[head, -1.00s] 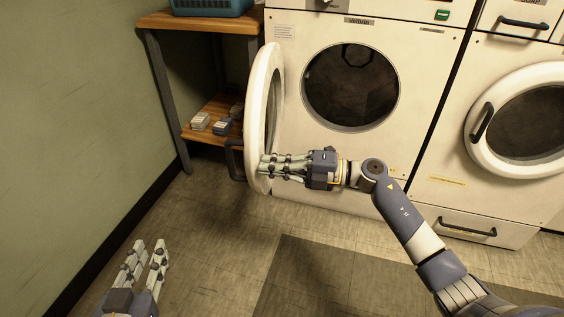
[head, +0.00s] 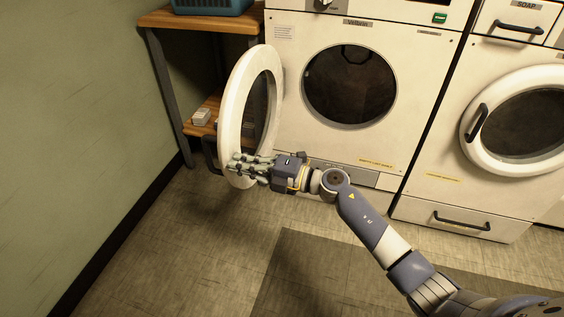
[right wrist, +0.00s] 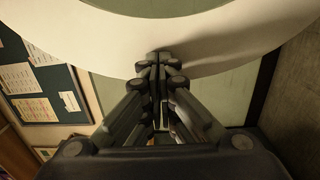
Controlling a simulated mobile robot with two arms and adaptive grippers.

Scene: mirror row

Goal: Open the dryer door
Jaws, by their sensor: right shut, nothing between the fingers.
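The dryer door (head: 232,108), a white ring, stands swung wide open to the left of the dryer's round dark opening (head: 349,84). Its dark handle (head: 210,154) shows at the door's left edge. My right gripper (head: 238,164) is shut and empty, its fingers at the lower part of the ring on the side facing the machine. In the right wrist view the shut fingertips (right wrist: 160,60) are at the white door rim (right wrist: 105,38); contact is hard to tell. My left gripper is out of view.
A wooden shelf (head: 195,19) with a blue basket (head: 212,6) stands behind the door, by the green wall (head: 70,120). A second machine with a shut round door (head: 480,150) is on the right. The floor in front is clear.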

